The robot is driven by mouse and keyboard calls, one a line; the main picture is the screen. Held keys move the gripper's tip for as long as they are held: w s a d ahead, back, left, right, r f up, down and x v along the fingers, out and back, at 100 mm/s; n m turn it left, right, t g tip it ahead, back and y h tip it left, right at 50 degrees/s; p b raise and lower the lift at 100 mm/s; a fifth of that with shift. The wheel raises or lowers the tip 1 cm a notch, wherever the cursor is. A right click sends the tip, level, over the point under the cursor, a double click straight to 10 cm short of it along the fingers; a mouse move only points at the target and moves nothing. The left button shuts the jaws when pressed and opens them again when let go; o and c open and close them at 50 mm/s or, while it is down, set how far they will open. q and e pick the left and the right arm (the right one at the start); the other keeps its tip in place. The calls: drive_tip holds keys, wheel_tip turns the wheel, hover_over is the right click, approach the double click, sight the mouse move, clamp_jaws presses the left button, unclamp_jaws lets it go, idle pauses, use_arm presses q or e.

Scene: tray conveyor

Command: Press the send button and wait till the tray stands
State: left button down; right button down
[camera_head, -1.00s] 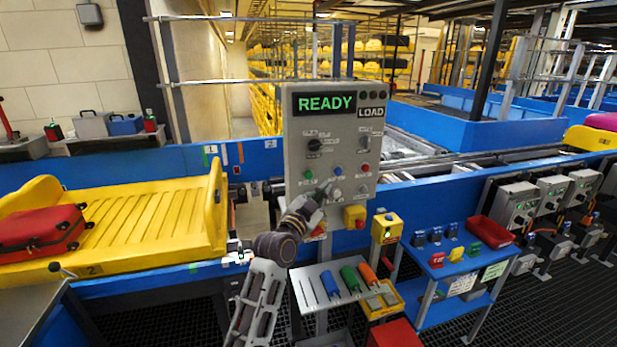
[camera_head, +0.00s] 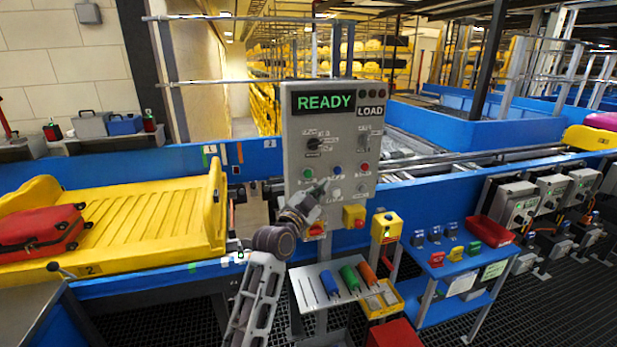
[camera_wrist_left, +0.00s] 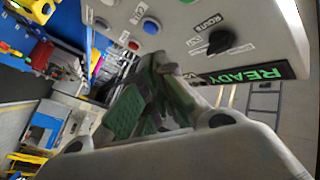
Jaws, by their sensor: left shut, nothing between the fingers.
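A grey control panel (camera_head: 296,150) stands at the middle, its display lit green with READY and a LOAD sign beside it. The blue button also shows in the left wrist view (camera_wrist_left: 151,26). My left gripper (camera_head: 324,186) is shut and empty, its tips just below and left of the blue button; contact cannot be told. The fingers also show in the wrist view (camera_wrist_left: 150,80). A yellow tray (camera_head: 150,215) stands at left, bearing a red suitcase (camera_head: 40,230).
A yellow box with a red button (camera_head: 354,216) sits at the panel's lower right. Below are a small shelf with coloured handles (camera_head: 350,278) and a blue stand (camera_head: 455,270) with a red bin (camera_head: 490,231). Blue conveyor rails run behind the panel.

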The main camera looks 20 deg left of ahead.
sight(308, 174)
use_arm(q)
drive_tip(key=shift+w+a+b, duration=0.35)
drive_tip(key=shift+w+a, duration=0.3)
drive_tip(key=shift+w, duration=0.35)
drive_tip(key=shift+w+a+b, duration=0.35)
drive_tip(key=shift+w+a, duration=0.35)
drive_tip(key=shift+w, duration=0.3)
drive_tip(key=shift+w+a+b, duration=0.35)
drive_tip(key=shift+w+a, duration=0.3)
drive_tip(key=shift+w, duration=0.35)
